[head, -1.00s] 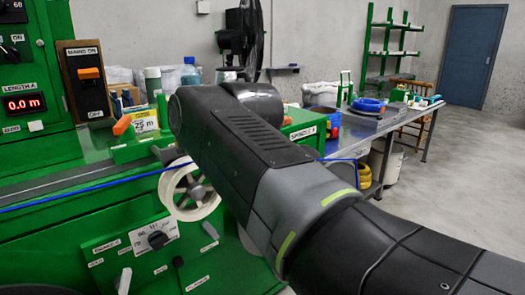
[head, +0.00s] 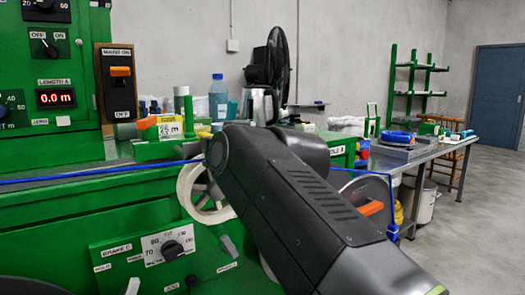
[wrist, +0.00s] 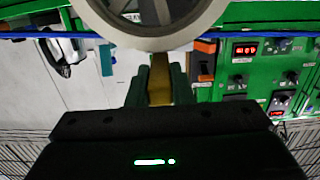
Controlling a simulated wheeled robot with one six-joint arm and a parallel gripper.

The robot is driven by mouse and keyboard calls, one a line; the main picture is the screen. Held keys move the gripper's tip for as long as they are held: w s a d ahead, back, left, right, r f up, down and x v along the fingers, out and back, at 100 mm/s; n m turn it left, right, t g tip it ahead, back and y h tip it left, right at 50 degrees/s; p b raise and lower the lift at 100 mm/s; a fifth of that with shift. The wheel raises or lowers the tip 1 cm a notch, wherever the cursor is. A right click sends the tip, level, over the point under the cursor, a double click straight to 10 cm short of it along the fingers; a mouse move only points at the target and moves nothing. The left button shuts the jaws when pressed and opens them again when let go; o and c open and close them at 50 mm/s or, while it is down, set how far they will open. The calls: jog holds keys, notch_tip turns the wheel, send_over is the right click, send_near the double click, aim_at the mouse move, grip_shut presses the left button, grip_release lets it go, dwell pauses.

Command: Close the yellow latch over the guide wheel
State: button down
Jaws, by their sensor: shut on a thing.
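The pale guide wheel (head: 187,190) stands at the front of the green machine in the head view, partly covered by my arm. Its rim (wrist: 150,40) fills the top of the wrist view. The blue cable (head: 90,176) runs from the left edge to the wheel's upper part; it also crosses the top of the wrist view (wrist: 40,35). My gripper (wrist: 160,72) is shut on the yellow latch (wrist: 160,88), which shows between its two fingers just below the wheel rim in the wrist view. In the head view my arm hides the gripper.
The green machine carries a control panel with a red display (head: 56,97) and an orange switch (head: 120,71) at left. A blue bottle (head: 218,97) and a black fan (head: 268,65) stand behind. A bench (head: 425,155) is at right, with clear floor beyond.

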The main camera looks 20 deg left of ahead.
dwell(0.4)
jog(key=c, duration=1.3)
grip_release()
